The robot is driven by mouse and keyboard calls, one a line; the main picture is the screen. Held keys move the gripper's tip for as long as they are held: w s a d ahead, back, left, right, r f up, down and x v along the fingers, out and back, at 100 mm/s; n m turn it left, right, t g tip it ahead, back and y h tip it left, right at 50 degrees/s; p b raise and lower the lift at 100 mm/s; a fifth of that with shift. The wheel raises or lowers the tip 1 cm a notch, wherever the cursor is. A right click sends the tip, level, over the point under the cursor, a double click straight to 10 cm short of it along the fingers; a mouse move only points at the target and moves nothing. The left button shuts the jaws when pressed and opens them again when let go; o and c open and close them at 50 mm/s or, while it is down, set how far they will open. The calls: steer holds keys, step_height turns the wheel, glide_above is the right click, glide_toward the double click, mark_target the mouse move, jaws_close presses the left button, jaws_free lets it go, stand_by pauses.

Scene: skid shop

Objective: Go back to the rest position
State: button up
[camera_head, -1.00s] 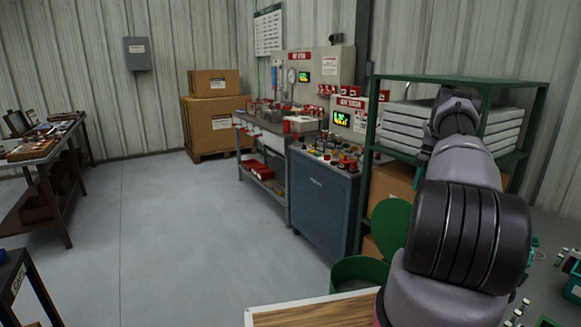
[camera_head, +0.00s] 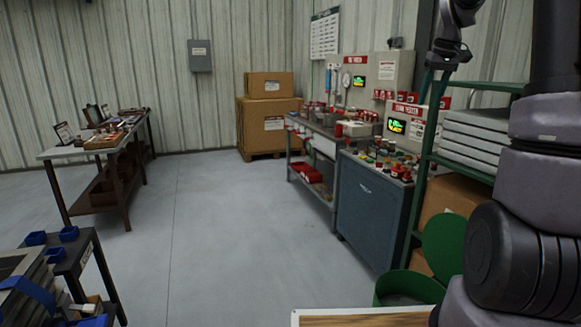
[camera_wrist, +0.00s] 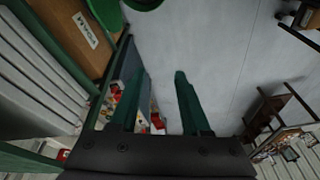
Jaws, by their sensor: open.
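My gripper (camera_wrist: 158,100) shows in the wrist view with its two green fingers apart and nothing between them. Behind the fingers in that view lie grey floor and part of the workbench area. In the head view my arm is raised at the right edge, beside the green shelf rack (camera_head: 431,150).
The green rack holds grey trays (camera_head: 475,140) close to my arm. A blue cabinet (camera_head: 372,212), a bench (camera_head: 312,180) and stacked cardboard boxes (camera_head: 268,125) stand beyond. A dark table (camera_head: 60,150) stands left. The middle floor (camera_head: 225,230) is clear. A green bin (camera_head: 408,287) is near.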

steer(key=s+a+r+m+t, duration=0.1)
steer(key=s+a+r, duration=0.1)
steer(key=s+a, duration=0.4)
steer(key=s+a+r+m+t, duration=0.1)
steer(key=s+a+r, duration=0.25)
steer(key=s, duration=0.45)
steer(key=s+a+f+m+t, duration=0.1)
steer(key=s+a+f, duration=0.1)
steer(key=s, duration=0.5)
steer(key=s+a+f+m+t+y, duration=0.1)
steer(key=s+a+f, duration=0.2)
steer(key=s, duration=0.4)
steer(key=shift+s+a, duration=0.4)
steer(key=shift+a, duration=0.2)
